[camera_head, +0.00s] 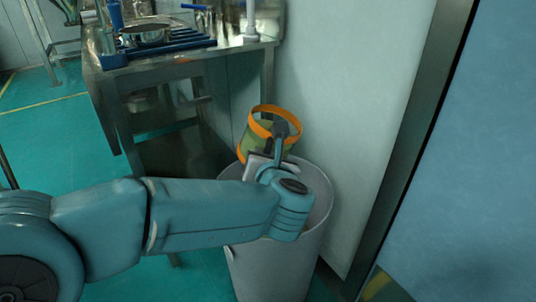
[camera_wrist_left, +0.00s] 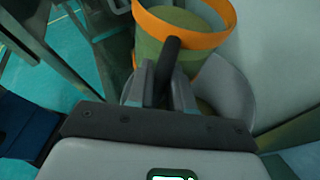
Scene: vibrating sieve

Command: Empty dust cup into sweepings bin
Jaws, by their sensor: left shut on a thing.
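The dust cup (camera_head: 258,134) is greenish with orange bands at its rim and base. It also shows at the top of the left wrist view (camera_wrist_left: 181,50). My left gripper (camera_head: 276,150) is shut on the cup's dark handle and holds the cup tilted slightly, over the back left part of the bin's mouth. The sweepings bin (camera_head: 272,272) is a tall grey round bin on the floor, partly hidden by my left arm. Its grey wall also shows behind the cup in the left wrist view (camera_wrist_left: 236,92). My right gripper is out of view.
A metal workbench (camera_head: 185,57) with blue rails and a round metal pan (camera_head: 146,34) stands at the back left. A pale wall (camera_head: 345,90) rises close behind and right of the bin. Green floor (camera_head: 40,140) is open at the left.

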